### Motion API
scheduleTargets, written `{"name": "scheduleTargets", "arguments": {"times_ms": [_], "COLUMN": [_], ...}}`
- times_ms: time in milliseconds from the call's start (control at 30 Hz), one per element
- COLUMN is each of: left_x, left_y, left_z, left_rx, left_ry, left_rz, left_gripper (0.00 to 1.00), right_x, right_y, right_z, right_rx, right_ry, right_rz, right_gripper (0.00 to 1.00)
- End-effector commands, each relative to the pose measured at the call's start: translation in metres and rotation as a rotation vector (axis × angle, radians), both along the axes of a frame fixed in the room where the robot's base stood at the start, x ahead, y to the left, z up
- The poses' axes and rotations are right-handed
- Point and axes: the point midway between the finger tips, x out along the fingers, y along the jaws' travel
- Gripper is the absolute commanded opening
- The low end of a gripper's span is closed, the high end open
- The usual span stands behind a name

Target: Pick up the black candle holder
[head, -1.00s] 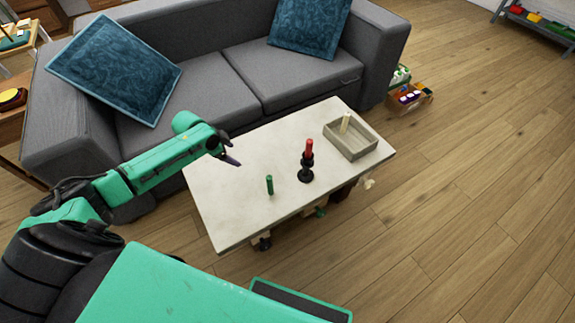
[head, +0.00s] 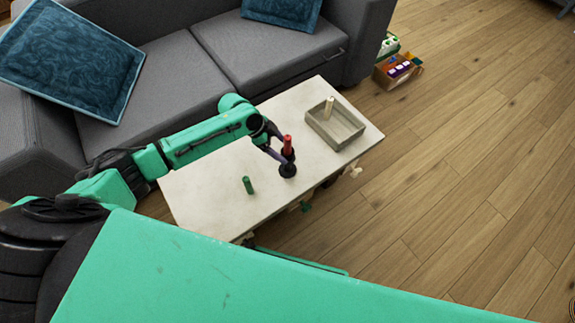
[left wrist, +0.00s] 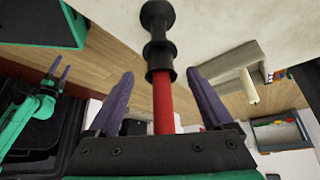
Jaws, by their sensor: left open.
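The black candle holder (head: 288,170) stands upright on the white table (head: 215,195) with a red candle (head: 288,142) in it. My left gripper (head: 281,157) is open at the holder, its fingers partly covering it in the head view. In the left wrist view, the holder (left wrist: 159,50) and red candle (left wrist: 163,105) lie between the two spread fingers of the gripper (left wrist: 157,74), with gaps on both sides. My right gripper (left wrist: 59,69) shows at the left of that view, its fingers apart and empty.
A green candle (head: 248,185) stands on the table left of the holder. A grey tray (head: 345,137) with a cream candle (head: 329,108) is to the right. The grey sofa (head: 240,60) is behind the table. Open wooden floor (head: 470,150) lies to the right.

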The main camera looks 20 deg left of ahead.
Motion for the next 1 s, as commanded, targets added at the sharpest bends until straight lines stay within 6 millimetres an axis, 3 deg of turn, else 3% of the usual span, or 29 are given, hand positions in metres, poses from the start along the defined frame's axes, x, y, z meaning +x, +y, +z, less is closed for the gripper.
{"name": "scheduleTargets", "arguments": {"times_ms": [133, 367, 500, 600, 1000], "left_x": [0.004, 0.005, 0.005, 0.004, 0.005], "left_y": [-0.012, -0.013, -0.013, -0.013, -0.013], "left_z": [-0.023, -0.025, -0.025, -0.025, -0.020], "left_rx": [0.000, 0.001, 0.001, 0.001, -0.001], "left_ry": [0.000, -0.001, 0.001, 0.001, -0.003], "left_rz": [0.001, 0.000, 0.001, 0.001, 0.001], "left_gripper": [0.85, 0.85, 0.31, 0.00, 0.00], "right_x": [0.006, -0.001, -0.005, -0.005, -0.005], "right_y": [0.002, 0.002, 0.002, 0.001, 0.001], "right_z": [-0.005, -0.005, -0.005, -0.005, -0.004], "right_rx": [0.004, 0.003, 0.002, 0.001, 0.001], "right_ry": [-0.012, 0.001, 0.008, 0.008, 0.008], "right_rz": [0.000, -0.001, -0.001, -0.001, -0.002], "right_gripper": [0.67, 0.67, 0.67, 0.67, 0.67]}}
